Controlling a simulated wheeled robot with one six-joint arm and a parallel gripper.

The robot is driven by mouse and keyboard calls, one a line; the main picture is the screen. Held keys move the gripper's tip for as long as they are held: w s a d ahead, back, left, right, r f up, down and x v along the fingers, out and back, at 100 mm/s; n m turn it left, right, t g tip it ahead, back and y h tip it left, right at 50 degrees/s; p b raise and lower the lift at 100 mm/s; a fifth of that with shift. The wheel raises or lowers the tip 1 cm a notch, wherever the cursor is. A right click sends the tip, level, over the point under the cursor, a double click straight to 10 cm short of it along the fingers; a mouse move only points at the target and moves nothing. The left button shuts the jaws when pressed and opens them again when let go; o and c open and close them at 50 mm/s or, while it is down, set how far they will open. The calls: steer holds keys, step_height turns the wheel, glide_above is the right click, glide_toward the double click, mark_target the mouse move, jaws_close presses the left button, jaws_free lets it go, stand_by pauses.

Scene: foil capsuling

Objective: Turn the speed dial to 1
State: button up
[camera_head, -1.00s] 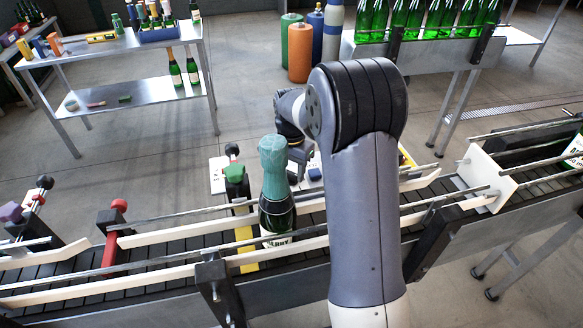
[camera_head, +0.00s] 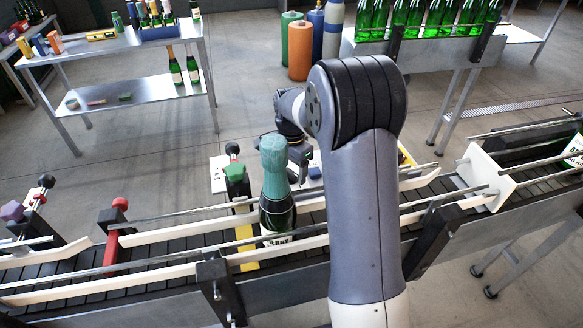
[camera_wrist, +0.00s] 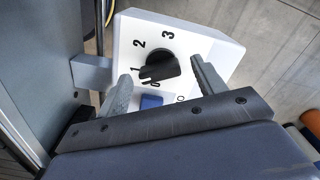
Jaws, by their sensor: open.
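The speed dial (camera_wrist: 160,67) is a black knob on a white box (camera_wrist: 190,40) with the numbers 0, 1, 2 and 3 printed around it. I cannot clearly tell which number its pointer faces; 0 and 1 are close together at its lower left. My gripper (camera_wrist: 160,71) is open, with one finger to the left of the dial and one to its right. The knob shows between the fingertips, and I cannot tell whether they touch it. In the head view my arm hides the dial, and the gripper is only partly visible.
A blue button (camera_wrist: 151,101) sits below the dial, between the fingers. In the head view, a bottle with a teal foil cap (camera_head: 274,185) stands on the conveyor (camera_head: 150,262) between guide rails. A green knob post (camera_head: 236,180) stands beside it.

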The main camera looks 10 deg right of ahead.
mark_target(292, 172)
step_height(292, 172, up, 11)
stand_by(0.6)
steer(key=shift+f, duration=0.2)
step_height(292, 172, down, 11)
steer(key=shift+f, duration=0.1)
steer(key=shift+r+n, duration=0.25)
steer(key=shift+n, duration=0.55)
